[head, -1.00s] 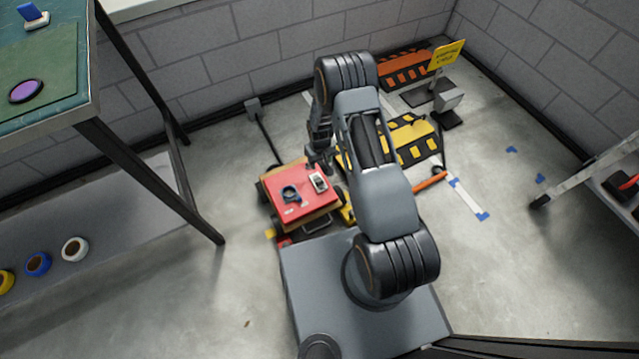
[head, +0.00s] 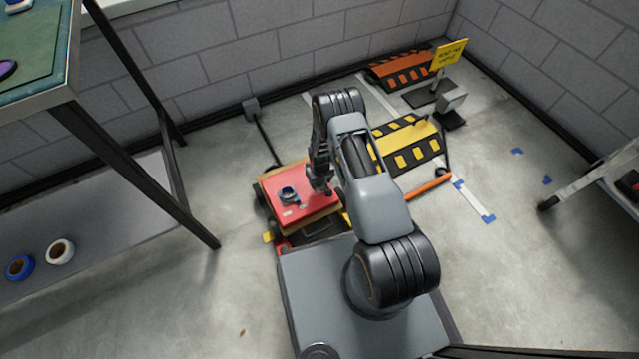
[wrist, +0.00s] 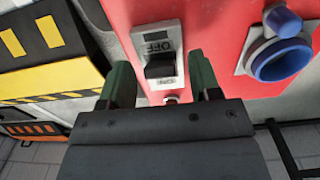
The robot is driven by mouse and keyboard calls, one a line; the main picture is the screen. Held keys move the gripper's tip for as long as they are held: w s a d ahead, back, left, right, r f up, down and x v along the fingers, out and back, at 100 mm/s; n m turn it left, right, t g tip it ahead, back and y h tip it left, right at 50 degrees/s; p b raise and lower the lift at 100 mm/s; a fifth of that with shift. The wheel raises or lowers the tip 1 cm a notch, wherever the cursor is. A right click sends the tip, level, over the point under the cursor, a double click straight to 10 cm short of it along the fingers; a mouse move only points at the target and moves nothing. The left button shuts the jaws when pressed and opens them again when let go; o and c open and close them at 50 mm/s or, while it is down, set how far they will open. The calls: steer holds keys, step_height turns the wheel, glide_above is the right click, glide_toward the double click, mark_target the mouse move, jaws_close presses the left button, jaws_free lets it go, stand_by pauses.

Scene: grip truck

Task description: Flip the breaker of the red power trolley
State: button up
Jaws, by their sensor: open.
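The red power trolley (head: 310,207) stands on the floor in front of my base, its red top showing in the head view. In the wrist view its red panel (wrist: 215,30) fills the upper middle. The breaker (wrist: 158,47) is a pale plate with OFF and ON labels and a black switch (wrist: 160,66) between them; I cannot tell its position for sure. My gripper (wrist: 162,84) is open, with one green finger on each side of the black switch in the picture. Contact is not clear. In the head view my gripper (head: 322,188) is low over the trolley's right part and hides the breaker.
A blue-ringed socket (wrist: 280,58) sits beside the breaker on the red panel. A yellow-and-black ramp (head: 408,145) lies just behind and right of the trolley. The trolley's black handle (head: 267,138) leans towards the wall. A workbench (head: 120,150) stands at left.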

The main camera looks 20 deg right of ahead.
steer(key=shift+f, duration=0.2)
steer(key=shift+c, duration=0.3)
steer(key=c, duration=0.9)
steer(key=shift+o, duration=0.2)
steer(key=shift+w+f+g+b, duration=0.3)
steer(key=shift+g+b, duration=0.3)
steer(key=shift+b, duration=0.45)
steer(key=shift+w+a+g+h+b, duration=0.1)
steer(key=shift+w+g+h+b, duration=0.2)
steer(key=shift+g+b, duration=0.6)
steer(key=shift+w+r+g+b, duration=0.25)
steer(key=shift+g+b, duration=0.35)
steer(key=shift+b, duration=0.25)
steer(key=shift+w+a+r+g, duration=0.1)
steer(key=shift+w+r+g, duration=0.05)
steer(key=shift+g, duration=0.45)
steer(key=shift+h, duration=0.3)
